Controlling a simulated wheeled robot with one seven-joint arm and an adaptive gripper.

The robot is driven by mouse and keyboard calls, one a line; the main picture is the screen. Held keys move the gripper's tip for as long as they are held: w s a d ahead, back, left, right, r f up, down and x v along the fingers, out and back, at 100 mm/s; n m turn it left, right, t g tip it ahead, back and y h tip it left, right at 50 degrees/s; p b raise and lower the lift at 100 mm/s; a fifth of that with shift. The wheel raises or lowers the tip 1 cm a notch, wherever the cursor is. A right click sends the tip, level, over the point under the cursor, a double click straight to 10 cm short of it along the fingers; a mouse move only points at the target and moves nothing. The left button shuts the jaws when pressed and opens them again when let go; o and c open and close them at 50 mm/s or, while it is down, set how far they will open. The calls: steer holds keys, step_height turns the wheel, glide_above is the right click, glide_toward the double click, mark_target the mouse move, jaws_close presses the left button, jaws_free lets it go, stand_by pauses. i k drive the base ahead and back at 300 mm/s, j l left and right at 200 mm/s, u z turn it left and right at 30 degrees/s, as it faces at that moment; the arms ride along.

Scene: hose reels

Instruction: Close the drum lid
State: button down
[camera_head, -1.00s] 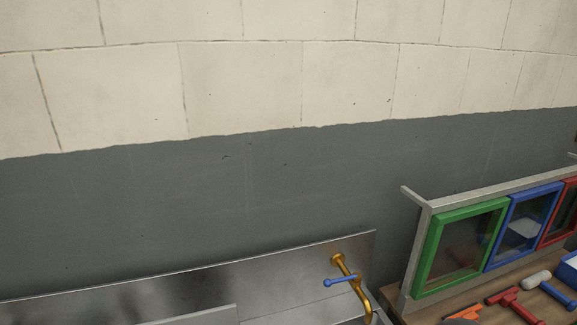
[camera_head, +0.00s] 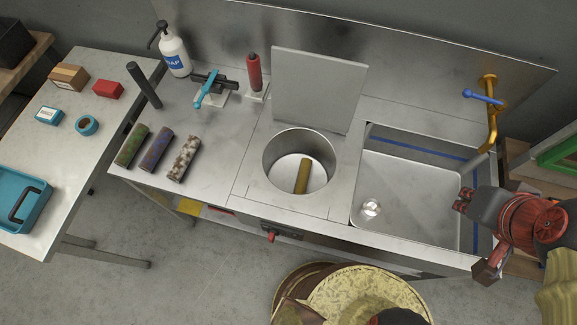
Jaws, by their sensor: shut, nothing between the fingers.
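The drum (camera_head: 300,150) is a round steel well set in the metal counter. Its flat square grey lid (camera_head: 318,88) stands open, nearly upright, behind the opening. An olive-brown cylinder (camera_head: 303,176) lies inside the drum, at its bottom. My gripper (camera_head: 464,202) is over the right side of the sink, well to the right of the drum and apart from the lid. Its fingers are closed and hold nothing.
The sink (camera_head: 405,185) with a gold tap (camera_head: 490,115) lies between drum and gripper. Left of the drum are several patterned rolls (camera_head: 157,148), a red bottle (camera_head: 254,72), a blue-handled fixture (camera_head: 208,88) and a soap bottle (camera_head: 173,50).

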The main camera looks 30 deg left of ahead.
mark_target(323, 91)
steer(key=u, duration=1.5)
